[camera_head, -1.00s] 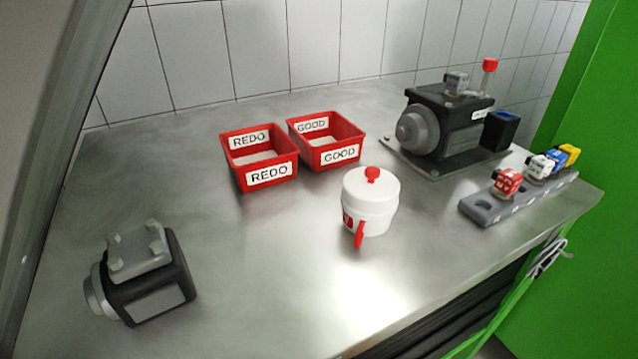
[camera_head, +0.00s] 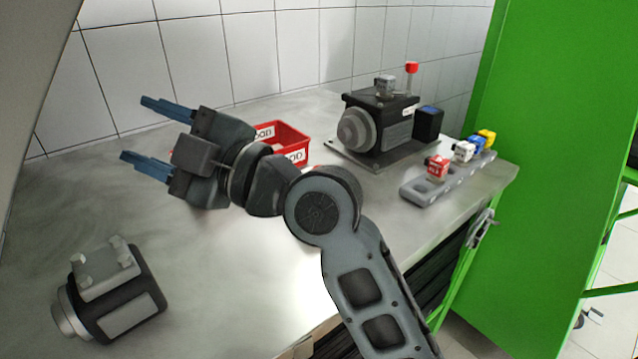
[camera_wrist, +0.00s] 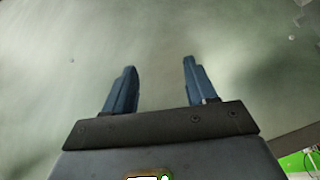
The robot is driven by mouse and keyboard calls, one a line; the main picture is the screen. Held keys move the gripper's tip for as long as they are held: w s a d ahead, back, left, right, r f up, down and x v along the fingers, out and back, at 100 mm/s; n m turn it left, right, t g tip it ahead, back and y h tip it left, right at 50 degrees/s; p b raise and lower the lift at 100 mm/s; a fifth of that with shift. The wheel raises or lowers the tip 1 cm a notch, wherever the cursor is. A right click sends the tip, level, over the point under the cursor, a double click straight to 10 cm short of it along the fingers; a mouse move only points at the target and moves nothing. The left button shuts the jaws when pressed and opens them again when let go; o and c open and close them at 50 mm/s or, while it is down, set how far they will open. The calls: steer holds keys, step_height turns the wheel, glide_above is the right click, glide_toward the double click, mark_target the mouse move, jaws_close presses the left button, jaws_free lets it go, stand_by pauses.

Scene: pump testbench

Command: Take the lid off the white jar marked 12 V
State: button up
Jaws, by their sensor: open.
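The white jar with its red-knobbed lid is not visible now. In the earlier head view it stood on the bench in front of the red bins, and my arm now covers that area. Its 12 V marking cannot be read in that earlier view. My gripper (camera_head: 135,128) is open and empty, raised over the left part of the bench and pointing left. In the wrist view, the two blue fingers of my gripper (camera_wrist: 160,66) are apart with nothing between them.
The red GOOD bin (camera_head: 292,133) is partly hidden behind my arm. A dark pump (camera_head: 378,124) stands at the back. A grey rack (camera_head: 450,178) with several small coloured blocks lies right. Another dark unit (camera_head: 128,308) sits front left. A green panel (camera_head: 540,150) borders the right.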

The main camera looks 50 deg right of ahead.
step_height(320, 180, up, 4)
steer(key=w+d+n+g+y, duration=0.2)
steer(key=n+g+y, duration=0.1)
steer(key=n, duration=0.6)
steer(key=s+d+f+n+g+h, duration=0.3)
steer(key=s+d+n+g, duration=0.1)
steer(key=d, duration=0.3)
steer(key=s+d+f+n+g+h, duration=0.2)
steer(key=s+d+f+n+g, duration=0.1)
steer(key=d, duration=0.4)
steer(key=s+d+f+n+g+h, duration=0.3)
steer(key=s+d+f+n+g, duration=0.1)
steer(key=d+n, duration=0.3)
steer(key=shift+s+g+h, duration=0.3)
steer(key=shift+s+g, duration=0.3)
steer(key=shift+s, duration=0.05)
steer(key=shift+p+x, duration=0.65)
steer(key=shift+x, duration=2.85)
steer(key=shift+w+r, duration=0.1)
steer(key=shift+w, duration=0.1)
steer(key=c, duration=0.9)
steer(key=shift+r, duration=0.1)
